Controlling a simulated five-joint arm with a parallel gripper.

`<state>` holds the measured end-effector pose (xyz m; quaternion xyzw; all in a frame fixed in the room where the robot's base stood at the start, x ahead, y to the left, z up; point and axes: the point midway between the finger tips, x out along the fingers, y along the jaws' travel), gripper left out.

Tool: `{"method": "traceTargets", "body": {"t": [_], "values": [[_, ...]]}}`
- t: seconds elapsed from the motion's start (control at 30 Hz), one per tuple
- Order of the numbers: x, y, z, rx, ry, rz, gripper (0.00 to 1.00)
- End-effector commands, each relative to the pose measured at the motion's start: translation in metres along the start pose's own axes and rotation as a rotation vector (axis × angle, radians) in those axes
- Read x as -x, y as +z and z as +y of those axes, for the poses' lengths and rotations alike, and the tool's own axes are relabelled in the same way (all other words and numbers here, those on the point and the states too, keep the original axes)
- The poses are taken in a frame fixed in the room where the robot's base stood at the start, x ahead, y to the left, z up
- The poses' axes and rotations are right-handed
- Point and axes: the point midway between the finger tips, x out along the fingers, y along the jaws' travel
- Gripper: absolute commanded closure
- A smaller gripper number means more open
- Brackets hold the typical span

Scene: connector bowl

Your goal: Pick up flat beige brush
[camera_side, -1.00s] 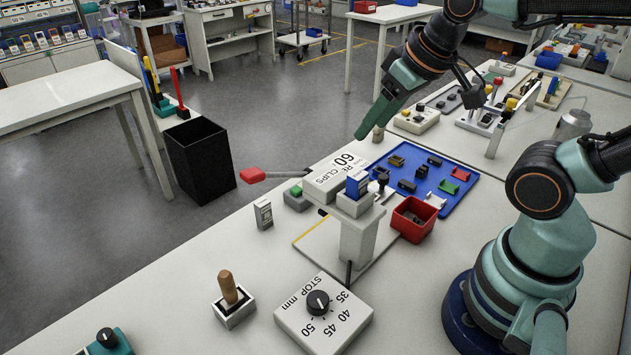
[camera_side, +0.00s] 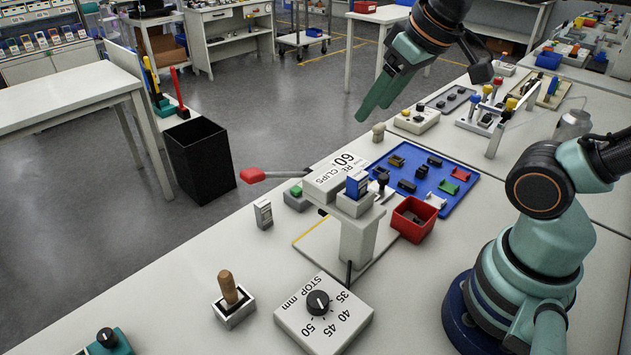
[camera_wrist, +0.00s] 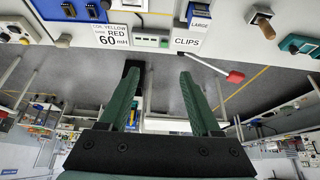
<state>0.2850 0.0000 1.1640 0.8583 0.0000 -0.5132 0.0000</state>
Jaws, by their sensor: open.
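I cannot pick out a flat beige brush with certainty in either view. A light-brown wooden handle (camera_side: 228,288) stands upright in a small white and black block near the front left of the bench; it also shows at the top right of the wrist view (camera_wrist: 264,25). My gripper (camera_side: 373,112) is open and empty, with its two green fingers pointing down and left, raised above the bench's far side. In the wrist view the fingers (camera_wrist: 160,76) are spread, with only floor and furniture between them. A small beige rounded piece (camera_side: 378,132) shows just below the fingertips.
A clips box (camera_side: 330,180) and a grey post stand mid-bench, with a red-tipped lever (camera_side: 253,174) sticking out left. A blue tray (camera_side: 456,203) of small parts and a red bin (camera_side: 408,226) lie right. A dial block (camera_side: 337,333) is in front. The front-left bench is mostly clear.

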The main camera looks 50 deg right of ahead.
Motion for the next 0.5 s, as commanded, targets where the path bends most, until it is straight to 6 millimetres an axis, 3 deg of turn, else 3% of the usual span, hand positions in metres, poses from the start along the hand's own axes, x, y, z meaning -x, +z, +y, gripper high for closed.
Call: {"method": "traceTargets", "body": {"t": [0.07, 0.37, 0.5], "values": [[0.020, -0.012, 0.000, -0.001, 0.000, 0.005, 0.35], [0.018, -0.044, -0.055, -0.333, -0.041, -0.134, 0.35], [0.016, -0.060, -0.093, -0.531, -0.025, -0.219, 0.35]]}}
